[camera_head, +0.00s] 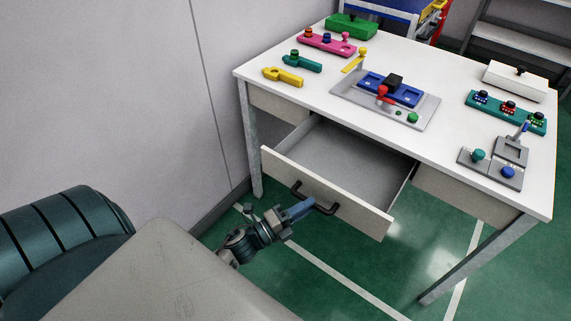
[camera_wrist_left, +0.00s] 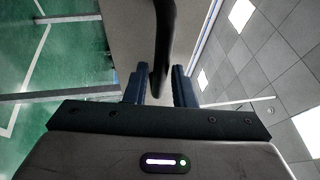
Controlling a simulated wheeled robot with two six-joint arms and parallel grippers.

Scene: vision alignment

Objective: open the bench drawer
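The bench drawer (camera_head: 345,160) is pulled well out of the white bench, and its grey interior looks empty. Its pale front panel (camera_head: 372,214) carries a dark bar handle (camera_head: 327,209). My left gripper (camera_head: 300,210) is at this handle, in front of the panel, hiding the middle of the bar. In the left wrist view, the dark handle (camera_wrist_left: 162,45) passes between the two blue fingers of my left gripper (camera_wrist_left: 160,87). Narrow gaps show on both sides of the handle, so the fingers look open around it. My right gripper is in neither view.
The bench top (camera_head: 450,150) holds a grey board (camera_head: 425,115) with blue and red parts, a teal button panel (camera_head: 505,111), a white box (camera_head: 515,80) and several coloured pieces. A bench leg (camera_head: 470,260) stands at the right. Green floor is clear below the drawer.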

